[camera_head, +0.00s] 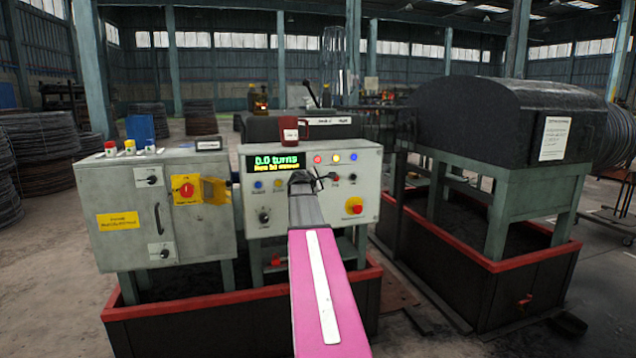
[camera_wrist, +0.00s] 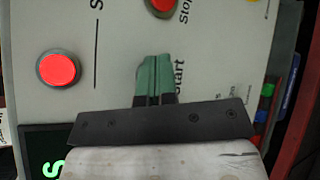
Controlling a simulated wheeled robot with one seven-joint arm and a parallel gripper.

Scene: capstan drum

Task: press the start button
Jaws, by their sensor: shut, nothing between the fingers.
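The grey control panel (camera_head: 270,218) faces me in the head view, with a lit display (camera_head: 275,162) reading "0.0 turns" on its first line. My gripper (camera_head: 302,178) is in front of the panel, right of the blue and yellow buttons. In the wrist view my gripper's green fingers (camera_wrist: 154,78) are shut and empty, right at the "Start" label (camera_wrist: 179,77). The start button itself is hidden behind the fingers. I cannot tell whether the fingertips touch it. The red stop button (camera_wrist: 161,4) shows at the top edge by the "Stop" label.
A red lamp (camera_wrist: 58,68) is beside the fingers in the wrist view. A grey cabinet (camera_head: 125,220) with a yellow-backed red switch (camera_head: 187,190) stands left. A dark hooded machine (camera_head: 510,120) stands right.

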